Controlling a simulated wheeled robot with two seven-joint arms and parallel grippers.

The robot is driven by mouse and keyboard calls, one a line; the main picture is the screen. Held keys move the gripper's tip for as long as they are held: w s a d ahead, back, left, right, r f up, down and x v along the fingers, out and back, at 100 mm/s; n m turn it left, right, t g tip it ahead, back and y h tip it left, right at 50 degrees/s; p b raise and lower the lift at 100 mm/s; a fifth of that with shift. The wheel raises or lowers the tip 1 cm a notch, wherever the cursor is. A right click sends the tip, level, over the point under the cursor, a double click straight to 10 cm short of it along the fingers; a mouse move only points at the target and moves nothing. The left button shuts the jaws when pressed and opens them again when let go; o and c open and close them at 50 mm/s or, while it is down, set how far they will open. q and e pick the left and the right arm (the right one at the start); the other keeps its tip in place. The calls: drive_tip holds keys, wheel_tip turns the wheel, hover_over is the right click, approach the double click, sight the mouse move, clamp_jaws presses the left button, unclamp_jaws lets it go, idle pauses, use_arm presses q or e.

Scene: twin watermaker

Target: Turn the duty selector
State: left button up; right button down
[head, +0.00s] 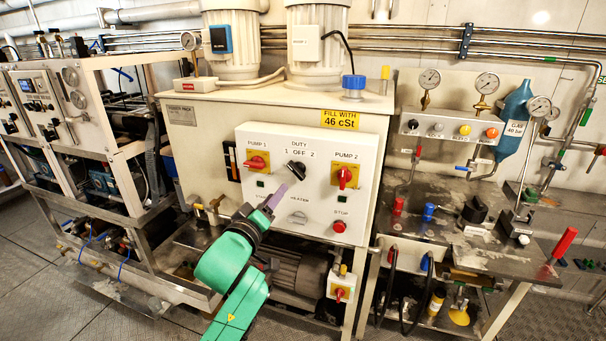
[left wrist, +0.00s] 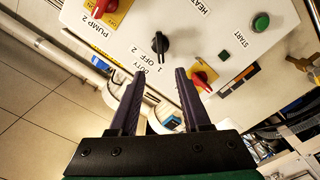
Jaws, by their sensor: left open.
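The duty selector (head: 297,170) is a black knob on the white control panel, below the label "DUTY 1 OFF 2". It also shows in the left wrist view (left wrist: 160,43), where the panel appears upside down. My left gripper (head: 279,194) is in front of the panel, just below and left of the selector in the head view. In the left wrist view its two dark fingers (left wrist: 160,72) are apart and empty, with the knob beyond the tips and not between them. My right gripper is not in view.
Red-on-yellow pump switches flank the selector: PUMP 1 (head: 257,162) on the left and PUMP 2 (head: 344,176) on the right. Below are a grey heater knob (head: 297,217) and a red stop button (head: 339,226). A cluttered bench (head: 480,235) stands at right.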

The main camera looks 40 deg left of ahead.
use_arm(q)
drive_tip(key=p, duration=0.1)
approach(294, 172)
drive_tip(key=w, duration=0.2)
drive_tip(key=x, duration=0.2)
drive_tip(key=p+x, duration=0.1)
drive_tip(key=x, duration=0.4)
drive_tip(key=shift+s+a+r, duration=0.1)
drive_tip(key=shift+s+a, duration=0.1)
drive_tip(key=shift+a, duration=0.15)
drive_tip(key=shift+w, duration=0.4)
drive_tip(key=shift+c, duration=0.3)
clamp_jaws()
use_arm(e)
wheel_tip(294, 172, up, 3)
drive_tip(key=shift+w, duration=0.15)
